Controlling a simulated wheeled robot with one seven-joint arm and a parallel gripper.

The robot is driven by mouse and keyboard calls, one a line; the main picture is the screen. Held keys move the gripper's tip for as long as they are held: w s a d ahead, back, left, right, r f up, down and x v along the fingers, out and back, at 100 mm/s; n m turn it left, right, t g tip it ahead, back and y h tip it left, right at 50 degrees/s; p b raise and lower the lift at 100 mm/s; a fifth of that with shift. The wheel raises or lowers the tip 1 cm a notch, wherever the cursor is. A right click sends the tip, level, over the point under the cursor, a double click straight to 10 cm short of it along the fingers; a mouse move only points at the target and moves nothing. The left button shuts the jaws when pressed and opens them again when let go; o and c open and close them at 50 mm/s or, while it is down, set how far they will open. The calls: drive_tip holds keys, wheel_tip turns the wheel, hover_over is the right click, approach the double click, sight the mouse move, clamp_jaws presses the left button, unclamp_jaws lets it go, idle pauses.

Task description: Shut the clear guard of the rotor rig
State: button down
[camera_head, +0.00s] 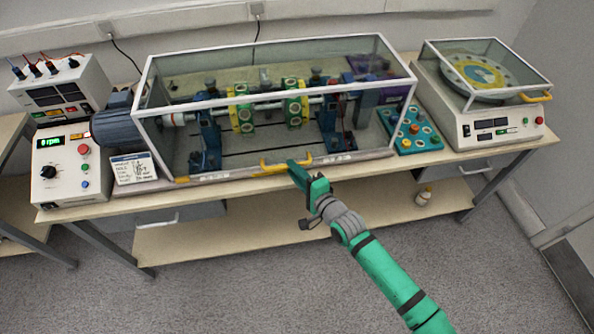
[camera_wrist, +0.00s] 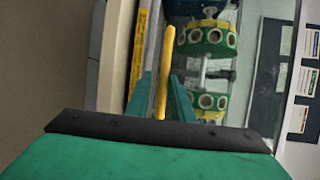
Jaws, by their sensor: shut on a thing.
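The rotor rig's clear guard (camera_head: 215,137) is a glassy box with pale edges, standing over the shaft and its green and yellow discs. Its lower front edge lies at or very near the bench base; a small gap cannot be told. The yellow guard handle (camera_head: 268,168) is on that front edge. My gripper (camera_head: 293,166) is at the handle's right part, reaching from the front. In the wrist view, the handle (camera_wrist: 167,60) runs between the two green fingers of my gripper (camera_wrist: 161,98), which is shut on it. The discs (camera_wrist: 208,40) show behind.
A blue motor (camera_head: 118,128) and a control box (camera_head: 63,167) reading 0 rpm stand left. A tray of round parts (camera_head: 411,132) and a balancing machine (camera_head: 480,125) stand right. The wooden bench (camera_head: 230,190) has a narrow front strip. The floor in front is clear.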

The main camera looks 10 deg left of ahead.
drive_tip(key=shift+s+f, duration=0.2)
drive_tip(key=shift+f, duration=1)
drive_tip(key=c, duration=1.8)
unclamp_jaws()
drive_tip(key=shift+w+f, duration=0.1)
drive_tip(key=r+v, duration=0.1)
drive_tip(key=v, duration=1)
drive_tip(key=shift+w, duration=0.15)
drive_tip(key=shift+a+r, duration=0.1)
